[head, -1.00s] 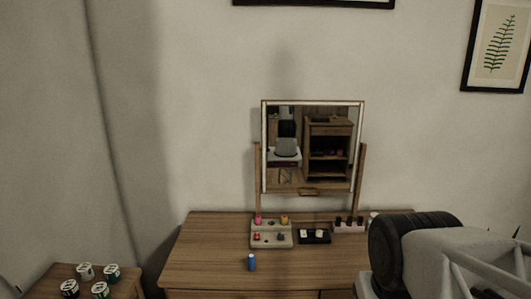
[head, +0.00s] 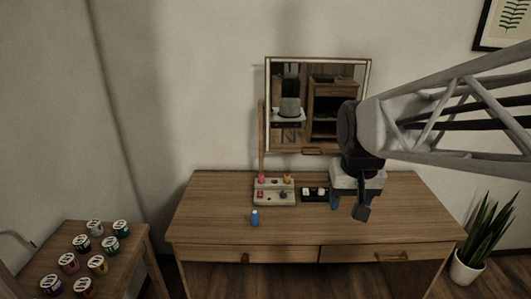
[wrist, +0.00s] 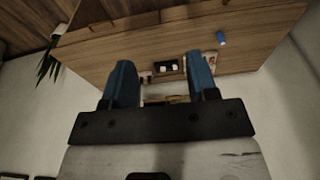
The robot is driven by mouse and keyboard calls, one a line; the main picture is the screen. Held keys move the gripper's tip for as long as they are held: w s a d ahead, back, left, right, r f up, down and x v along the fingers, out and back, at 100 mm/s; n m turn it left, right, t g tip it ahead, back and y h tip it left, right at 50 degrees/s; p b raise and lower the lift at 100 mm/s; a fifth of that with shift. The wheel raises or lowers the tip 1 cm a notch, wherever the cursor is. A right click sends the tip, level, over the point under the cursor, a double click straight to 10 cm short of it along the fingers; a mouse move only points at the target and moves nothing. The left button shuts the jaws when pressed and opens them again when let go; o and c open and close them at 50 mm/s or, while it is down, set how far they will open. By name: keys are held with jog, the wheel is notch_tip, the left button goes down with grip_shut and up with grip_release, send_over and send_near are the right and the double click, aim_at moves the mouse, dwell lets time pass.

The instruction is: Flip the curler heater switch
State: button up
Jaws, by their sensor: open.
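A black box with two white rocker-like pieces (head: 314,194) sits on the dressing table. It also shows in the wrist view (wrist: 168,68), between my fingers in the picture. Beside it stands a pale stepped block with coloured pieces (head: 273,192), partly hidden by a finger in the wrist view (wrist: 211,65). I cannot tell for sure which of these is the curler heater, nor how its switch is set. A blue cylinder (head: 254,218) stands in front of the block. My gripper (head: 348,206) is open and empty above the table, right of the black box.
The wooden dressing table (head: 220,225) has clear room at its front. A framed mirror (head: 316,148) rises behind the small items. A side table (head: 130,245) with several jars stands at left. A potted plant (head: 480,232) stands at right.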

jog(key=w+a+f, duration=0.1)
jog(key=w+a, duration=0.1)
jog(key=w, duration=0.6)
jog(key=w+a, duration=0.2)
jog(key=w, duration=0.6)
jog(key=g, duration=0.2)
send_over(260, 191)
jog(key=f, duration=2.7)
jog(key=shift+w+f, duration=0.1)
jog(key=shift+w, duration=0.1)
jog(key=shift+f, duration=3.9)
